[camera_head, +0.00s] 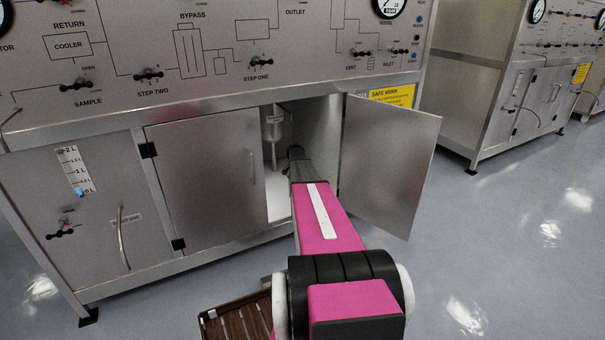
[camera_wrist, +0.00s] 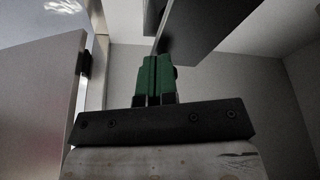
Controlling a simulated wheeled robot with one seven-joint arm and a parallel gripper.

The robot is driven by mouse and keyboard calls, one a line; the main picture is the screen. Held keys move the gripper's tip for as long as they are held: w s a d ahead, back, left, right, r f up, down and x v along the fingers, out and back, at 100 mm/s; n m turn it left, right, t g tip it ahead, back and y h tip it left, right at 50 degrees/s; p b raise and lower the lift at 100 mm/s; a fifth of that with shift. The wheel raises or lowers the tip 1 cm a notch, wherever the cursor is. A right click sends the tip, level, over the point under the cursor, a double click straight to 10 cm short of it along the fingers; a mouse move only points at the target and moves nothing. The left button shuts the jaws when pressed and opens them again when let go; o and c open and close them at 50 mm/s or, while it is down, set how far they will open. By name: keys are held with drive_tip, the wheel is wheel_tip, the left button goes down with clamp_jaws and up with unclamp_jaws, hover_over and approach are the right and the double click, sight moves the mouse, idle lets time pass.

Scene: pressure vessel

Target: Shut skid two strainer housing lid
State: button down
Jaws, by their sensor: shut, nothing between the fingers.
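In the head view, a grey cylindrical housing (camera_head: 273,126) hangs inside the open cabinet, left of my arm. I cannot make out its lid or whether it is open. My gripper (camera_head: 296,152) is inside the cabinet, to the right of the housing and slightly lower. In the wrist view, its green fingers (camera_wrist: 154,75) are together with nothing between them. A dark flat plate (camera_wrist: 215,25) is just beyond and above the fingertips, with a thin light edge; I cannot tell what it is or whether the fingers touch it.
The right cabinet door (camera_head: 390,165) stands open, to the right of my arm. The left door (camera_head: 208,178) is shut. The skid's front panel (camera_head: 110,55), with several valve handles, is above. A slatted brown item (camera_head: 238,315) lies low in front. Floor (camera_head: 500,240) at right is clear.

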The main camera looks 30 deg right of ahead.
drive_tip(key=s+a+f+v, duration=0.1)
drive_tip(key=a+v, duration=0.1)
drive_tip(key=v, duration=0.8)
drive_tip(key=w+a+f+n+t+y, duration=0.1)
drive_tip(key=w+a+f+n+t, duration=0.4)
drive_tip(key=a+t, duration=0.4)
drive_tip(key=s+d+f+m+h, duration=0.1)
drive_tip(key=s+d+f+h, duration=0.15)
drive_tip(key=s+h, duration=0.3)
drive_tip(key=s+d+f+h, duration=0.1)
drive_tip(key=s+d+h, duration=0.25)
drive_tip(key=s, duration=0.35)
drive_tip(key=shift+t+h, duration=0.3)
drive_tip(key=shift+t, duration=0.1)
drive_tip(key=x, duration=1.3)
drive_tip(key=shift+w+d+f, duration=0.1)
drive_tip(key=shift+d+f, duration=0.05)
drive_tip(key=shift+f, duration=0.1)
